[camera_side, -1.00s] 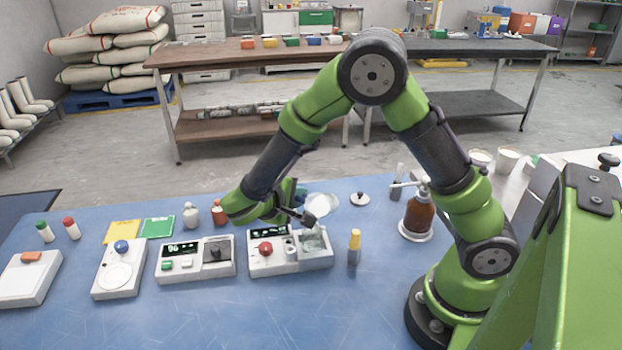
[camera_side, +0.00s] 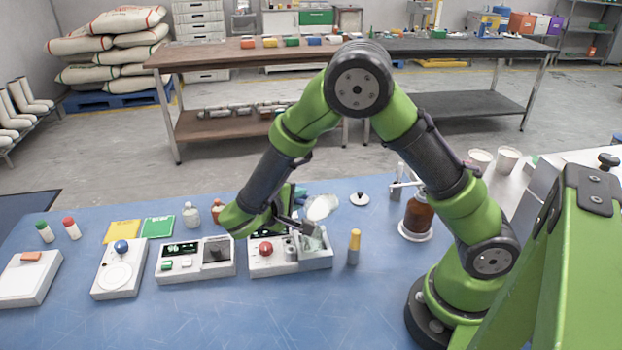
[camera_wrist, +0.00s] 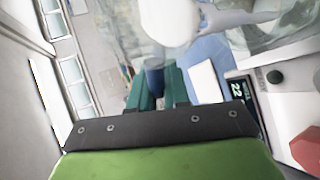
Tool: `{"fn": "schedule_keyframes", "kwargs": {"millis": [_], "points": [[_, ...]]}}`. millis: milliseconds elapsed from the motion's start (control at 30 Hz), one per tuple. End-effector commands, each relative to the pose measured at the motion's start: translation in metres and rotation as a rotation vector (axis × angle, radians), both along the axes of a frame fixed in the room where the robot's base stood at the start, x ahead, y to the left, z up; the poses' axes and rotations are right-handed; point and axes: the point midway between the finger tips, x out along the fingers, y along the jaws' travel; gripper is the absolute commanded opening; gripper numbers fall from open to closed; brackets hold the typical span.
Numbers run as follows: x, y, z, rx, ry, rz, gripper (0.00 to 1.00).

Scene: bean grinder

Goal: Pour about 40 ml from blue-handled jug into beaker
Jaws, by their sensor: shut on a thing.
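My gripper (camera_side: 297,221) is shut on the blue handle (camera_wrist: 154,80) of the jug, between its two green fingers in the wrist view. The clear jug (camera_side: 322,206) is held tilted above the beaker and has white contents (camera_wrist: 168,20). The clear beaker (camera_side: 314,243) stands on the right part of a white scale (camera_side: 262,268) with a red knob. Part of what looks like the beaker (camera_wrist: 270,30) shows at the upper right in the wrist view. The scale's display (camera_wrist: 238,90) seems to read 22. I cannot tell whether a stream is falling.
A yellow-topped bottle (camera_side: 354,247) stands just right of the scale, and a brown pump bottle (camera_side: 418,214) farther right. A second device with a display (camera_side: 195,261) is to the left. A small lid (camera_side: 360,199) lies behind. The front of the blue table (camera_side: 250,318) is clear.

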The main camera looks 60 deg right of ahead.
Motion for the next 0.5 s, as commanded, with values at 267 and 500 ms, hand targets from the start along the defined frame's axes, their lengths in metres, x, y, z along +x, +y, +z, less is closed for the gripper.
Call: {"fn": "schedule_keyframes", "kwargs": {"millis": [267, 500], "points": [[0.0, -0.007, 0.001, -0.034, -0.002, 0.0, 0.0], [0.0, -0.011, 0.002, -0.062, -0.005, 0.0, 0.0]]}}
